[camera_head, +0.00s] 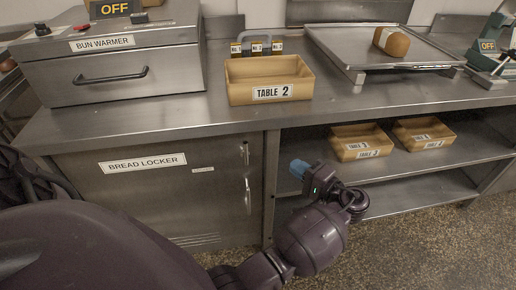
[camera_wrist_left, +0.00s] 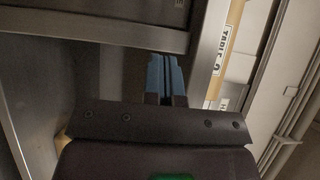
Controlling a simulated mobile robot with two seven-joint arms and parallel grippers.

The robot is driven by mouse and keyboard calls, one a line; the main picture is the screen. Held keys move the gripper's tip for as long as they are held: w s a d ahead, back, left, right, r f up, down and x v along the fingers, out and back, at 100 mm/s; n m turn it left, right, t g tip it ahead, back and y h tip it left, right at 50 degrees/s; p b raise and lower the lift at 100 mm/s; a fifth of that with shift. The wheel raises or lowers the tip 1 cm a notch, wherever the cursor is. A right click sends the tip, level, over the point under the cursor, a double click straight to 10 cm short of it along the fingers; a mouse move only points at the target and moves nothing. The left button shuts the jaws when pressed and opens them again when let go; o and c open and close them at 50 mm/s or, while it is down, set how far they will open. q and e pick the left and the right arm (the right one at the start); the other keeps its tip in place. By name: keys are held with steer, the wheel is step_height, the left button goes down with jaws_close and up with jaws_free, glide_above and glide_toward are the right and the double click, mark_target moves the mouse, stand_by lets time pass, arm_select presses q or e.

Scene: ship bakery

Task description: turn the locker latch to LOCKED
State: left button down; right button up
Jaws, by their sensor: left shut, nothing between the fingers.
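The bread locker (camera_head: 150,205) is a closed steel door under the counter at the left, with a "BREAD LOCKER" label. Near its right edge are a small upper fitting (camera_head: 244,153), which looks like the latch, and a vertical handle (camera_head: 248,196) below it. A small label (camera_head: 203,169) beside the fitting is too small to read, and I cannot tell the latch's setting. My left gripper (camera_head: 298,168) is right of the latch in the picture, apart from it, before the open shelves. Its blue fingers (camera_wrist_left: 166,78) are together and empty in the wrist view. My right gripper is out of view.
The counter edge (camera_head: 190,129) overhangs the locker. A "TABLE 2" bin (camera_head: 268,93), a bun warmer (camera_head: 110,75) and a tray (camera_head: 340,58) with a loaf (camera_head: 392,41) stand on top. Two bins (camera_head: 361,150) (camera_head: 424,142) sit on the shelf behind my gripper.

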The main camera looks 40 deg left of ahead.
arm_select(q)
glide_toward(245, 150)
steer(key=w+a, duration=0.3)
steer(key=w, duration=0.2)
steer(key=shift+s+a+r, duration=0.15)
steer(key=shift+s+a, duration=0.2)
steer(key=shift+a, duration=0.3)
steer(key=shift+s+a+r, duration=0.15)
steer(key=shift+s+a, duration=0.15)
steer(key=shift+a, duration=0.35)
steer(key=shift+s+a+r, duration=0.15)
steer(key=shift+s+a, duration=0.2)
steer(key=shift+a, duration=0.3)
